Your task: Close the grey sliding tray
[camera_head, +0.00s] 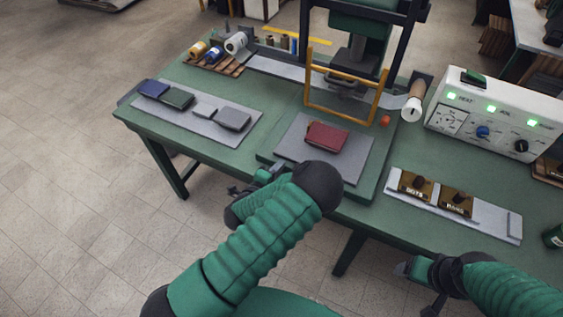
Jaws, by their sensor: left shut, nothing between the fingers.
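The grey sliding tray (290,144) is pulled out toward me from under the press, on a green base on the table. A dark red velvet cover (326,136) lies on it. My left gripper (240,190) is at the table's front edge, to the left and in front of the tray, apart from it. It is shut and empty; my dark wrist joint partly hides it and covers part of the base's front edge. My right gripper (425,285) is low at the bottom right, off the table's front edge; its fingers are too unclear to judge.
The press has a yellow guard frame (343,114) behind the tray. A grey mat (175,122) with several small covers lies at left. At right are a plate with two brass blocks (415,188) and a white control box (497,118) with green lights.

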